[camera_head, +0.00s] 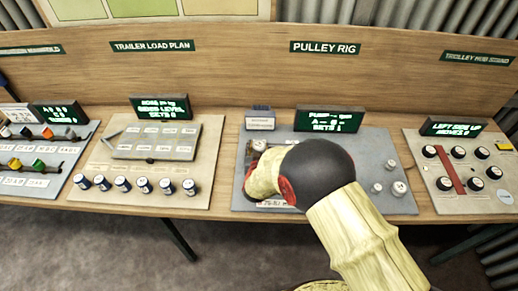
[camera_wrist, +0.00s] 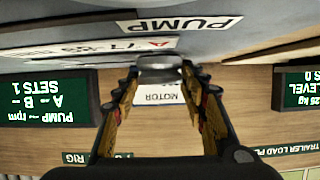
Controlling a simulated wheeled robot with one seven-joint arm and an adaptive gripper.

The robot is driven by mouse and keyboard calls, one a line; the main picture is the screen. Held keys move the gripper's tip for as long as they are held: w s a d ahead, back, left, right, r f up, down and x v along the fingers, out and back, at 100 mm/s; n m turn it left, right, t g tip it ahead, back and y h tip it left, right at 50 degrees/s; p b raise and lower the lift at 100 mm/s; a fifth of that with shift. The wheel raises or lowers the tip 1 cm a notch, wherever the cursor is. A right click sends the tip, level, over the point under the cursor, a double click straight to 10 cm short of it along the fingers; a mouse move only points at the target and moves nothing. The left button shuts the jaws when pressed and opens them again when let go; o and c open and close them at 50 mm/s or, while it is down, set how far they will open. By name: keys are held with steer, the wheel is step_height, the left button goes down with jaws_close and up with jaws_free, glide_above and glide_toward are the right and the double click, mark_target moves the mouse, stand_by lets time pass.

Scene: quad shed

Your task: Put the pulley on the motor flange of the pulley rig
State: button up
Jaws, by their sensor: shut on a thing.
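My gripper (camera_wrist: 160,85) is shut on a grey metal pulley (camera_wrist: 160,64), which sits between the fingertips in the wrist view. A white MOTOR label (camera_wrist: 160,95) shows behind the pulley between the fingers. In the head view my arm covers the gripper and the middle of the pulley rig board (camera_head: 350,205). A small motor housing (camera_head: 260,120) stands at the board's back left, with a round metal part (camera_head: 258,145) just in front of it. The motor flange is not clearly seen, and I cannot tell whether the pulley touches it.
The trailer load plan board (camera_head: 110,185) lies left, and the trolley hub board (camera_head: 450,205) right. A wooden back wall (camera_head: 235,70) rises behind.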

steer(key=shift+f, duration=0.2)
steer(key=o, duration=1.3)
steer(key=shift+r, duration=0.1)
